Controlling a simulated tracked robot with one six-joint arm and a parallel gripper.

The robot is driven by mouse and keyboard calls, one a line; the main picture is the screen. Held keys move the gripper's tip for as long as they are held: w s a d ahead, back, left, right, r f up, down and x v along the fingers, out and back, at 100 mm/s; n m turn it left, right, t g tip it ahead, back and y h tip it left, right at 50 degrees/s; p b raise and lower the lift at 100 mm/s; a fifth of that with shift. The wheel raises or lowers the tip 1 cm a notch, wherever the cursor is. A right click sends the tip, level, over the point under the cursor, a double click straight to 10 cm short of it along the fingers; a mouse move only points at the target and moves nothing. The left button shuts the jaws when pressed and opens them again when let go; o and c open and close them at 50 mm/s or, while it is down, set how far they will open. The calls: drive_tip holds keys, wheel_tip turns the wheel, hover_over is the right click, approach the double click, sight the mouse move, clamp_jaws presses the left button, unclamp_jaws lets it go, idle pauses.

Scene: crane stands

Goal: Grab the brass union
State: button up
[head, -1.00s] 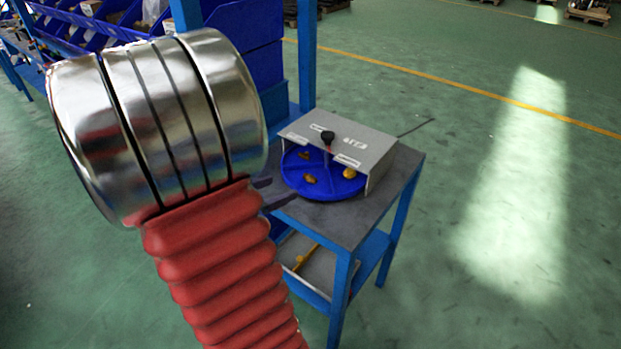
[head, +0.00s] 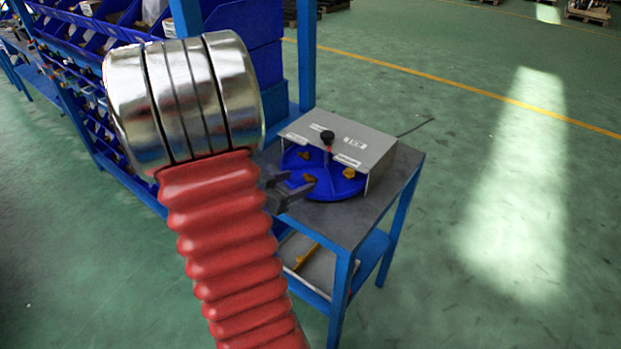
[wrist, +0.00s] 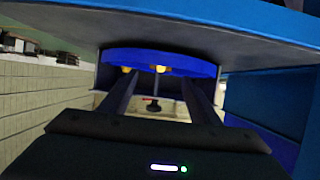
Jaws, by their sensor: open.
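A blue round turntable (head: 325,188) on a small table carries several small brass pieces. One brass piece (head: 310,179) is near its front left, one (head: 349,173) at the right, and one (head: 305,155) at the back. I cannot tell which is the union. My gripper (head: 302,180) is open at the turntable's left front edge, its fingers pointing toward the front-left piece. In the wrist view, which looks upside down, a brass piece (wrist: 161,68) shows between the open fingers (wrist: 163,80), and another (wrist: 126,69) shows near the left finger. No piece is held.
A grey metal cover (head: 375,148) with white labels and a black knob (head: 327,137) stands over the back of the turntable. A blue post and shelves with blue bins (head: 245,30) stand behind my arm. The floor at the right is clear.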

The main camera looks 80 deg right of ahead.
sight(309, 178)
drive_tip(key=shift+x, duration=2.6)
drive_tip(key=shift+f, duration=0.15)
drive_tip(key=c, duration=1.2)
drive_tip(key=shift+o, duration=0.2)
wheel_tip(309, 178, up, 10)
drive_tip(key=shift+w, duration=0.1)
